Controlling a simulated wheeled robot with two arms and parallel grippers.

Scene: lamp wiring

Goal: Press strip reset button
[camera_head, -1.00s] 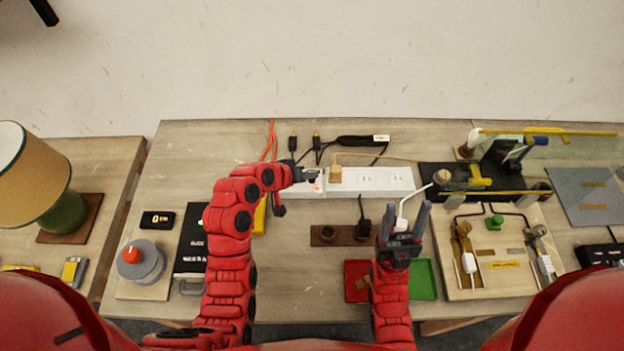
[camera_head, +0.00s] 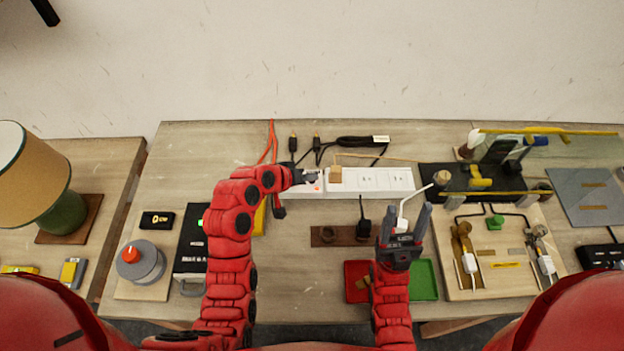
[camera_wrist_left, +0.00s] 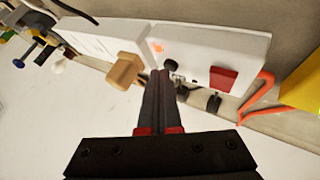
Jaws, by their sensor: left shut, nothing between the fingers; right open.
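The white power strip (camera_head: 375,184) lies across the back middle of the table. In the left wrist view its end section (camera_wrist_left: 240,52) carries a red rocker switch (camera_wrist_left: 222,78), a small glowing orange light (camera_wrist_left: 157,47) and a round black button (camera_wrist_left: 171,65). My left gripper (camera_head: 314,177) is shut and empty, over the strip's left end. In the left wrist view its fingertips (camera_wrist_left: 160,74) are right by the black button; I cannot tell whether they touch it. My right gripper (camera_head: 405,222) is open and points toward the strip from the front.
A wooden block-shaped plug (camera_head: 335,175) sits on the strip, close to my left fingers. Orange cable (camera_head: 271,140) and black cords (camera_head: 350,142) lie behind. A brown socket block (camera_head: 340,236) and red (camera_head: 356,275) and green (camera_head: 423,280) trays are in front.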

